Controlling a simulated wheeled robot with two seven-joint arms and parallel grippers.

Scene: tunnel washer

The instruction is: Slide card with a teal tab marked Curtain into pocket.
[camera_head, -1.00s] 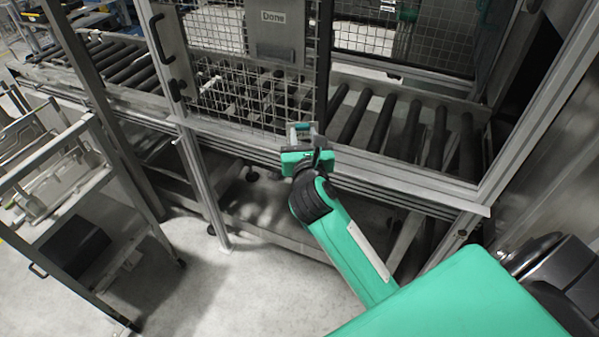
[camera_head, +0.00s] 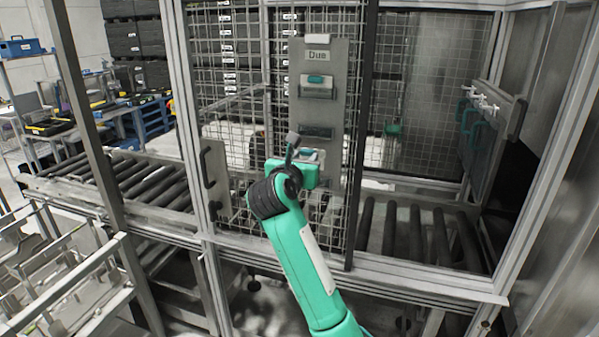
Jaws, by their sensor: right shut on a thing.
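My right gripper (camera_head: 300,158) is shut on a small pale card (camera_head: 313,155), which is mostly hidden by the gripper. Its marking cannot be read. The gripper is in front of a grey panel (camera_head: 344,75) on the mesh guard, over the panel's lower part. The panel has a label reading "Due" (camera_head: 318,55) at its top. An upper pocket (camera_head: 318,93) holds a card with a teal tab (camera_head: 317,79), too small to read. A lower pocket (camera_head: 317,132) looks dark and without a visible tab, just above the gripper. My left gripper is not in view.
Mesh guard panels (camera_head: 415,95) and metal posts (camera_head: 190,130) frame the machine. Roller conveyors (camera_head: 415,235) run to the right and to the left. A pale rack (camera_head: 60,285) stands at lower left. Teal-handled items (camera_head: 470,122) hang at the right.

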